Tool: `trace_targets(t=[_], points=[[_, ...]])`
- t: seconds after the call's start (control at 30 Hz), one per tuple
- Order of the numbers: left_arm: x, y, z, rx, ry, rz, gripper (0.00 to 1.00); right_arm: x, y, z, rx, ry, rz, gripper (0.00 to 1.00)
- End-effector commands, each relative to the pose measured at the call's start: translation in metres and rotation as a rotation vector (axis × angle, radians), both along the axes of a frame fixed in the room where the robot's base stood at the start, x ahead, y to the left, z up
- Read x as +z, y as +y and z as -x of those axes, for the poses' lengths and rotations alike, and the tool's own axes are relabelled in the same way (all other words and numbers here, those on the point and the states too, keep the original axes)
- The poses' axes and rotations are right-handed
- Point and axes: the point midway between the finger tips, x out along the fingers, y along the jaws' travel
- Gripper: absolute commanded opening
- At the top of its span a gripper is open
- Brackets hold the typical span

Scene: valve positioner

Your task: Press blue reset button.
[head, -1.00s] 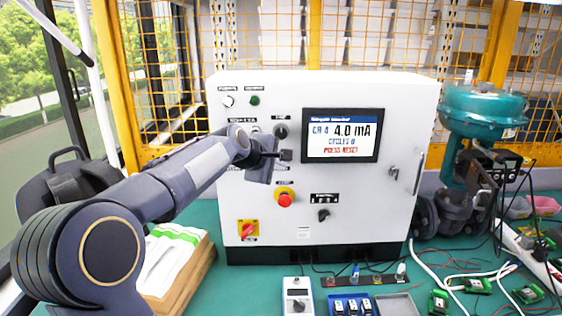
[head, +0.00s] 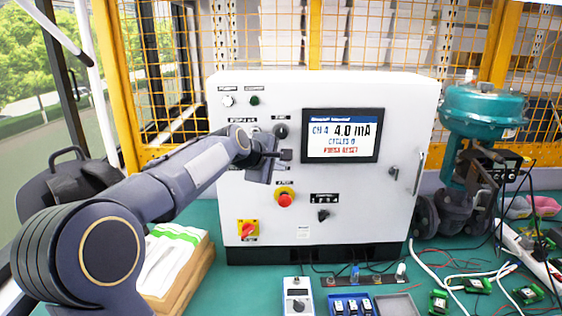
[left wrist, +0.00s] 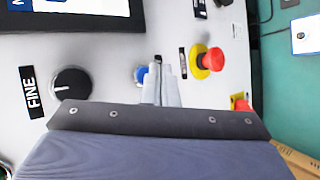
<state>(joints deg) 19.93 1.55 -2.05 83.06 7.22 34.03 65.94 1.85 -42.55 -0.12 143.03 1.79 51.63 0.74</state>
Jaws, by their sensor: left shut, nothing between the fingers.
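The blue button (left wrist: 140,74) shows in the left wrist view on the white panel, between a black knob marked FINE (left wrist: 70,85) and a red mushroom button on a yellow base (left wrist: 210,61). My left gripper (left wrist: 162,72) is shut and empty, its fingertips close beside the blue button. Whether they touch it I cannot tell. In the head view the left gripper (head: 286,155) is at the cabinet's front, left of the screen, and hides the blue button. The screen (head: 340,136) reads CH 4, 4.0 mA and CYCLES 0, with a red line below. My right gripper is out of view.
The white cabinet (head: 390,205) stands on a green table (head: 232,290). Its front also has a red emergency button (head: 285,200) and a red-yellow switch (head: 248,230). A teal valve actuator (head: 483,108) stands right. Small devices and cables lie in front.

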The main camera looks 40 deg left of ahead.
Motion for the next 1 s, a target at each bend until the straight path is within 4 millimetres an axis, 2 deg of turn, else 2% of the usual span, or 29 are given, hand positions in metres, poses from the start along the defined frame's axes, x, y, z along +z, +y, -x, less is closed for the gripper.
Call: trace_targets(t=[1.0], points=[[0.0003,0.0064,-0.0074,0.000,0.000,0.000,0.00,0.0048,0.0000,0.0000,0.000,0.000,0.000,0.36]])
